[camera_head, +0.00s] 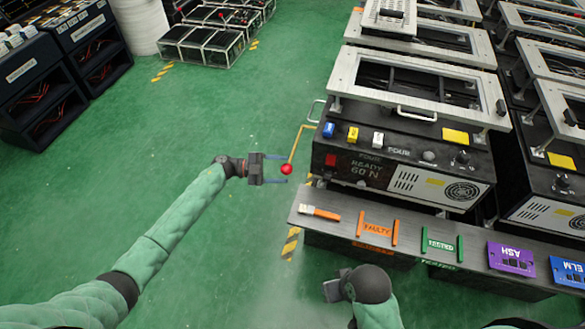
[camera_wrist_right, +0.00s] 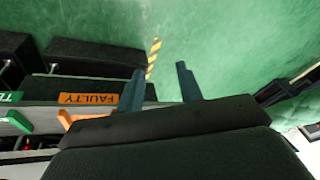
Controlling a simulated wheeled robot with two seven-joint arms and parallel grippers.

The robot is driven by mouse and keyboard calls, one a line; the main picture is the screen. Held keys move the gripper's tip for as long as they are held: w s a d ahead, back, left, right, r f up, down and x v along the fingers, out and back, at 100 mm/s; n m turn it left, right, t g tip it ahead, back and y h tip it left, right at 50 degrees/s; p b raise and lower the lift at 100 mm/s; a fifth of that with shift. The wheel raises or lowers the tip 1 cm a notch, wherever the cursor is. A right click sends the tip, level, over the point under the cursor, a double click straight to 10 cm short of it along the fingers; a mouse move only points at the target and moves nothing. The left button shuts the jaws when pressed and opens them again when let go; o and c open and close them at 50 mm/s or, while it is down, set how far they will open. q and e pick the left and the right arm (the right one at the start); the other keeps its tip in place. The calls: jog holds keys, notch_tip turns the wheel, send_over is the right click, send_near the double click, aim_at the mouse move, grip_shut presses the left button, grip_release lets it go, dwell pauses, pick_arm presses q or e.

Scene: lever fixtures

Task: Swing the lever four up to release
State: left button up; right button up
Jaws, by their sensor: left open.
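The lever is a bent yellow rod (camera_head: 295,146) on the left side of the black unit marked FOUR (camera_head: 398,152). A red ball knob (camera_head: 286,169) is on its lower end. My left gripper (camera_head: 285,169) is open, with its two fingers pointing right, one above and one below the knob in the head view. I cannot tell whether they touch it. My right gripper (camera_head: 330,290) is low in front of the bench in the head view. In the right wrist view its fingers (camera_wrist_right: 160,70) are apart with nothing between them.
A grey shelf (camera_head: 336,226) in front of the unit holds an orange-handled brush (camera_head: 320,212), FAULTY and TESTED holders and coloured plates. More units stand to the right. The green floor (camera_head: 215,120) left of the lever is clear. Clear bins (camera_head: 205,45) stand at the back.

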aim_at(292, 169)
pick_arm(q)
jog(key=shift+s+d+p, duration=0.1)
jog(key=shift+d+p, duration=0.35)
jog(key=shift+d, duration=1.8)
grip_shut()
